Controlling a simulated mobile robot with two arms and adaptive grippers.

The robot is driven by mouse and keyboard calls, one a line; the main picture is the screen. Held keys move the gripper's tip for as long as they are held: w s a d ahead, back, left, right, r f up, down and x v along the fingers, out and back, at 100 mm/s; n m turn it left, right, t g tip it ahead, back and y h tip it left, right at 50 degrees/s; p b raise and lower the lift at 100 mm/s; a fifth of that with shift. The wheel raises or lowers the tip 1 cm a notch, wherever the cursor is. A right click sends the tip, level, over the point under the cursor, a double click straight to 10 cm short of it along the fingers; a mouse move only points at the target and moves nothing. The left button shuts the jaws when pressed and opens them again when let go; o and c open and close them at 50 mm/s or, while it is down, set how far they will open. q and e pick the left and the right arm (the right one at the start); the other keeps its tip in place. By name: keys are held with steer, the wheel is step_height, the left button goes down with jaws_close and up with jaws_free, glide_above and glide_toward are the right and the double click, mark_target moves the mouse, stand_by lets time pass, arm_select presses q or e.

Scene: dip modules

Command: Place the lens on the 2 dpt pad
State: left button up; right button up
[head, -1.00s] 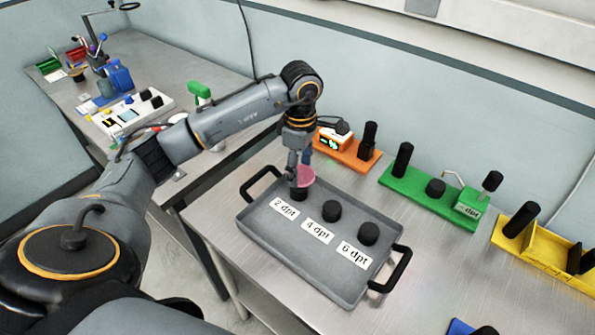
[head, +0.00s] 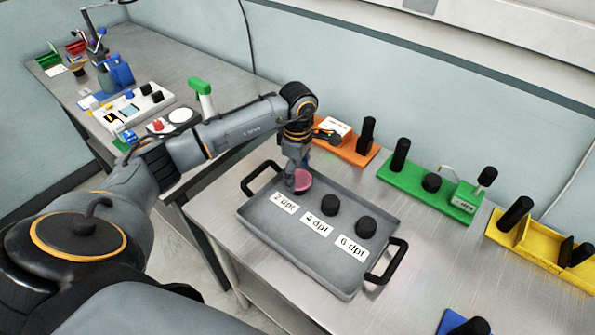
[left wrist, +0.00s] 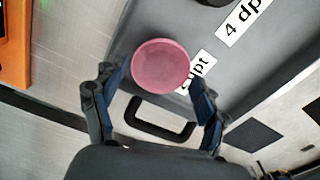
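The pink round lens (head: 303,181) is at the left end of the grey tray, just behind the 2 dpt label (head: 284,203). The dark pad there is hidden under it, so I cannot tell whether lens and pad touch. My left gripper (head: 297,178) reaches down from above with its fingers at the lens's edge. My right gripper is not in view.
The tray (head: 300,262) has black handles and two bare dark pads, at 4 dpt (head: 330,205) and 6 dpt (head: 366,227). Behind it stand an orange module (head: 352,154), a green module (head: 410,188) and a yellow module (head: 545,243).

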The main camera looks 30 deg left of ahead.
mark_target(298, 178)
arm_select(q)
steer(key=shift+o, duration=0.3)
steer(key=shift+r, duration=0.15)
steer(key=shift+w+r, duration=0.1)
steer(key=shift+r, duration=0.15)
step_height(298, 178, up, 12)
steer(key=b, duration=0.3)
steer(key=shift+f, duration=0.25)
